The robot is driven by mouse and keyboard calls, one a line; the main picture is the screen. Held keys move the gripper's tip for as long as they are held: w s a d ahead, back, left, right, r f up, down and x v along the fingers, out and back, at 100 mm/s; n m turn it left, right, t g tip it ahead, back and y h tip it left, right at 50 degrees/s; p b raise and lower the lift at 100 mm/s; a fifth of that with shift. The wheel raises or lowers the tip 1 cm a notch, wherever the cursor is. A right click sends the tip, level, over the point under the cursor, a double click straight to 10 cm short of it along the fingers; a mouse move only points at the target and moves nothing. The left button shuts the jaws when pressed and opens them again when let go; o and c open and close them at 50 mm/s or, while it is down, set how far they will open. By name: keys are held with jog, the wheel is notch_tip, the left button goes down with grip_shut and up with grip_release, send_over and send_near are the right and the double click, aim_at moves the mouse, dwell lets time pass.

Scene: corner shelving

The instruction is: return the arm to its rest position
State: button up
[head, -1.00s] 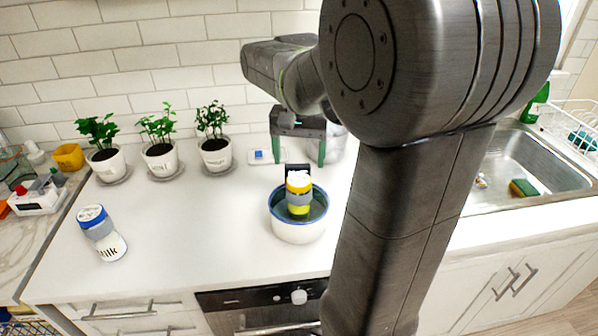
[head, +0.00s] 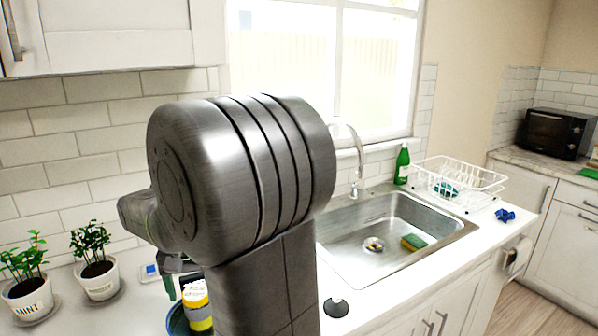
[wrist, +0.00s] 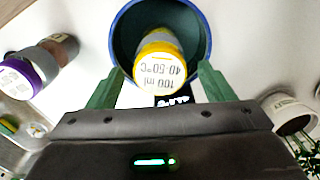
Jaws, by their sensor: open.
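My gripper (wrist: 160,84) is open, with its two green fingers spread apart in the wrist view. A yellow-and-grey bottle (wrist: 158,46) with a white top stands in a round blue-lined bowl (wrist: 122,32), just beyond the fingertips; the jaws are not closed on it. In the head view the bottle (head: 197,304) and part of the bowl (head: 176,322) show left of my arm. My gripper (head: 170,282) is mostly hidden there behind my large grey arm joint.
Potted plants (head: 97,277) stand at the left. A sink (head: 385,232) with a sponge (head: 413,242), a green bottle (head: 402,165) and a dish rack (head: 455,182) are at the right. A purple-rimmed bottle (wrist: 20,78) is near my gripper. Upper cabinets (head: 115,35) hang at top left.

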jog(key=shift+f, duration=0.95)
